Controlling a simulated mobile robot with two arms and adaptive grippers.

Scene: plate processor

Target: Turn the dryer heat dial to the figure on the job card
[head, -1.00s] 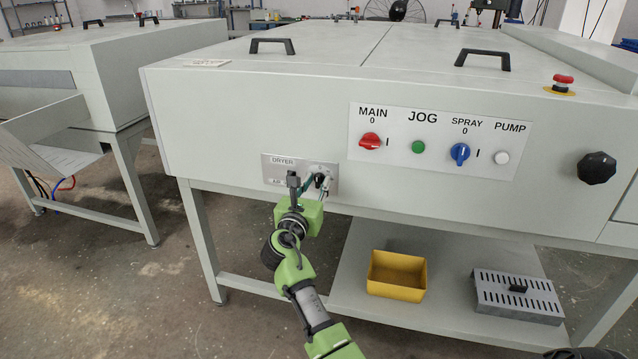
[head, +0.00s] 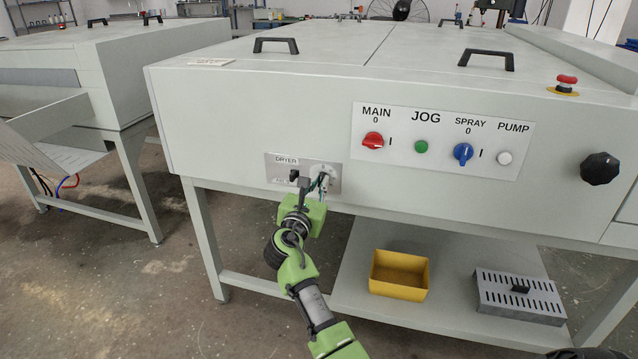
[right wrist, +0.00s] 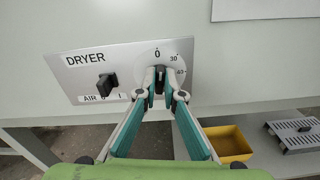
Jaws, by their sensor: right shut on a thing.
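The dryer panel (head: 274,165) is a grey plate low on the machine's front; it also shows in the right wrist view (right wrist: 75,62). Its heat dial has a pale scale disc (right wrist: 174,60) with 0 at the top and 30 and a figure like 60 down its right side. My right gripper (head: 322,182) is at the dial, its fingers (right wrist: 160,90) closed on the dark dial knob (right wrist: 160,72), which they partly hide. The knob's pointer cannot be read clearly. The job card may be the small white card (head: 211,62) on the machine top; its writing is too small to read. My left gripper is not in view.
A black AIR switch (right wrist: 107,83) sits left of the dial. The main switch (head: 373,140), jog button (head: 421,146), spray switch (head: 463,151) and pump button (head: 504,158) are up right. A yellow bin (head: 398,275) and slotted grey box (head: 518,296) stand on the lower shelf.

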